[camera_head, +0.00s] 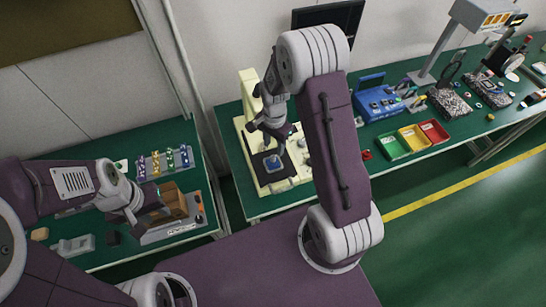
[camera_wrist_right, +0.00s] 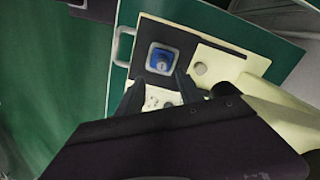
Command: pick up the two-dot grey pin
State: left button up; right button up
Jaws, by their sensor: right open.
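A blue square piece with a pale rim (camera_wrist_right: 153,52) sits on a dark plate (camera_wrist_right: 150,78), with a small round grey part (camera_wrist_right: 163,62) in its middle. I cannot make out any dots, so I cannot tell if this part is the two-dot grey pin. The blue piece also shows in the head view (camera_head: 273,163). My right gripper (camera_wrist_right: 160,84) is open, its fingers pointing towards the blue piece with nothing seen between them; in the head view it hangs over the dark plate (camera_head: 277,143). My left gripper (camera_head: 143,205) is at the left bench; its fingers are unclear.
The cream fixture (camera_head: 249,130) has an upright back close to my right arm. A round grey disc (camera_wrist_right: 201,69) lies on its plate. Green, yellow and red bins (camera_head: 413,138) and a blue device (camera_head: 378,102) stand to the right. A brown box (camera_head: 172,203) is near my left gripper.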

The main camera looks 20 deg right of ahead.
aim_at(272, 157)
jog(key=shift+w+a+f, duration=0.15)
jog(key=shift+a+f, duration=0.05)
jog(key=shift+f, duration=0.3)
jog(key=shift+w+a+f, duration=0.15)
jog(key=shift+f, duration=0.35)
jog(key=shift+s+d+f+p, duration=0.2)
jog(key=shift+f+p, duration=0.15)
jog(key=shift+f, duration=0.25)
jog(key=shift+s+d+f+p, duration=0.15)
jog(key=shift+f+p, duration=0.2)
jog(key=shift+f, duration=0.2)
notch_tip(272, 157, down, 3)
jog(key=shift+w+a+r, duration=0.1)
jog(key=shift+w+r, duration=0.05)
jog(key=shift+r, duration=0.05)
jog(key=shift+w+a+f, duration=0.1)
jog(key=shift+w+f, duration=0.05)
jog(key=shift+f, duration=0.1)
pick_arm(q)
jog(key=shift+w+a+r, duration=0.15)
jog(key=shift+r, duration=0.75)
pick_arm(e)
jog(key=shift+r, duration=0.1)
grip_shut()
